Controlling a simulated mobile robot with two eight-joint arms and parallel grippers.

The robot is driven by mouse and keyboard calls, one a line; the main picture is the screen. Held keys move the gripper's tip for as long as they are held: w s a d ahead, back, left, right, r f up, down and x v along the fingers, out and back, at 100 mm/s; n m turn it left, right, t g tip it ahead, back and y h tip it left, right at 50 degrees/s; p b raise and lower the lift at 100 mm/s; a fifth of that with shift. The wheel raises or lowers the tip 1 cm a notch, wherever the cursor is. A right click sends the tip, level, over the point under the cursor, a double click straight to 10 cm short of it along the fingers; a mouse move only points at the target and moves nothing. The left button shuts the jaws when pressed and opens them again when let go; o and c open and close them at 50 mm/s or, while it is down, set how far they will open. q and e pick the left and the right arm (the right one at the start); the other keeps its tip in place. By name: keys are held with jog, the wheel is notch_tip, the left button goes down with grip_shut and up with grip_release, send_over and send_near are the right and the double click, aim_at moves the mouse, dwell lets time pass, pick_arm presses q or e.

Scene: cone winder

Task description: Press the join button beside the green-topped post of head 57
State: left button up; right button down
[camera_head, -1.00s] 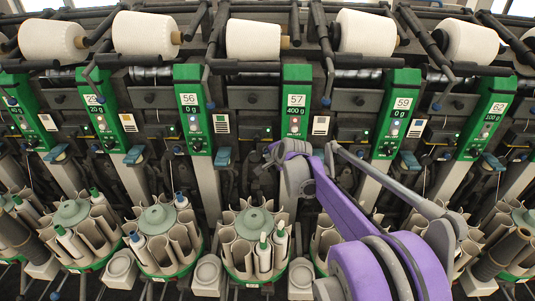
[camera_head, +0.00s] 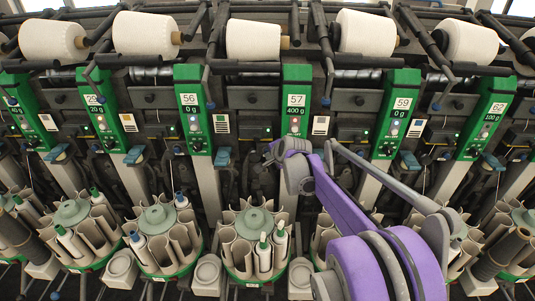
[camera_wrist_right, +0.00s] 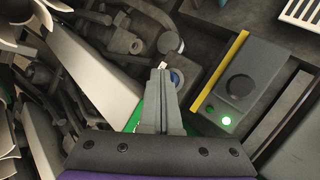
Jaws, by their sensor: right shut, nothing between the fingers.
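The green-topped post of head 57 (camera_head: 296,102) stands right of the middle in the head view, its number above a "400 g" display. My right gripper (camera_wrist_right: 162,73) is shut and empty; in the head view my wrist covers the area beside the post's lower end. In the wrist view, a blue-ringed round part (camera_wrist_right: 177,79) is just right of the fingertips, partly hidden by them; contact cannot be told. A dark box with a yellow edge, a black round button (camera_wrist_right: 241,88) and a lit green lamp is farther right. I cannot tell which part is the join button. My left gripper is not in view.
Posts of head 56 (camera_head: 193,108) and head 59 (camera_head: 396,110) flank this head. White cones (camera_head: 253,41) lie above on dark arms. Round magazines with tubes (camera_head: 254,222) stand below. A pale bar (camera_wrist_right: 85,65) and dark machine parts lie close left of the gripper.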

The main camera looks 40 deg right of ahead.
dwell(0.4)
jog(key=shift+s+a, duration=0.5)
jog(key=shift+s, duration=0.1)
jog(key=shift+s+a, duration=1.65)
jog(key=shift+s, duration=0.25)
jog(key=s+a+n, duration=0.1)
jog(key=a, duration=0.1)
jog(key=s+a+n, duration=0.1)
jog(key=a, duration=0.2)
jog(key=s+a+n+y, duration=0.1)
jog(key=a+n, duration=0.1)
jog(key=shift+s+a+f+g, duration=0.35)
jog(key=shift+a+g, duration=0.05)
jog(key=s+a+f+n+g, duration=0.1)
jog(key=s+a+f+n, duration=0.1)
jog(key=s+a+n, duration=0.3)
jog(key=s+a+f+n+g+y, duration=0.1)
jog(key=s+a+f+n, duration=0.2)
jog(key=s+a+n, duration=0.2)
jog(key=s+a+f+n+g+p, duration=0.1)
jog(key=s+a+n, duration=0.4)
jog(key=s, duration=0.5)
jog(key=shift+s+a+f+y, duration=0.2)
jog(key=shift+a+f+y, duration=0.2)
jog(key=shift+a+f, duration=0.3)
